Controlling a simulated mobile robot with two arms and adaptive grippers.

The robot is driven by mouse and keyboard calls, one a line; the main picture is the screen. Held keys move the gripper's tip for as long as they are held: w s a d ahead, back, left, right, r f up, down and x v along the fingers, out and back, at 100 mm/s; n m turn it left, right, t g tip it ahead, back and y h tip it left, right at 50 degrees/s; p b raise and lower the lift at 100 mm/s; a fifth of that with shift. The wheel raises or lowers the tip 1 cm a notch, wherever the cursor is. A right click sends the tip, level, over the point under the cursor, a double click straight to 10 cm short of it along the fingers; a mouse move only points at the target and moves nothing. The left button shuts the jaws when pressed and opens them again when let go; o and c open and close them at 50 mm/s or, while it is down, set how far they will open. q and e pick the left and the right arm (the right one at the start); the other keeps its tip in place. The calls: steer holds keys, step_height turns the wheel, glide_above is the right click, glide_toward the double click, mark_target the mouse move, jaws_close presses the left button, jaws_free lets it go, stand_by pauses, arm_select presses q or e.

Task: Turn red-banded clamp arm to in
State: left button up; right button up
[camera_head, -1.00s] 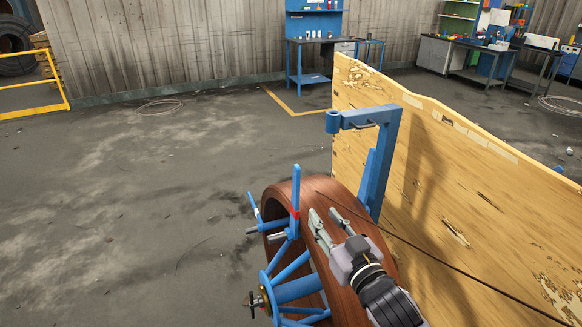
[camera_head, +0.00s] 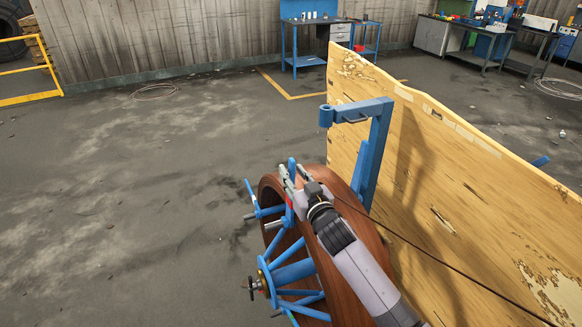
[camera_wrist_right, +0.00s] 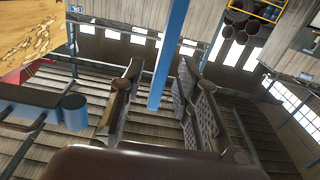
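The red-banded clamp arm (camera_head: 290,202) is a blue bar standing upright at the near rim of the reel, with its red band partly behind my gripper. My right gripper (camera_head: 292,172) reaches over the brown coil with its fingers at the bar's upper part. In the right wrist view the blue bar (camera_wrist_right: 171,55) runs between the two spread fingers (camera_wrist_right: 160,100), with a gap visible on each side. The right gripper is open. My left gripper is not in view.
The brown coil (camera_head: 345,225) sits on a blue spoked reel with a hub handle (camera_head: 252,287). Another blue clamp arm (camera_head: 251,193) leans outward at left. A blue bracket (camera_head: 380,150) and wooden panel (camera_head: 440,170) stand at right.

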steer(key=shift+x, duration=1)
jaws_close()
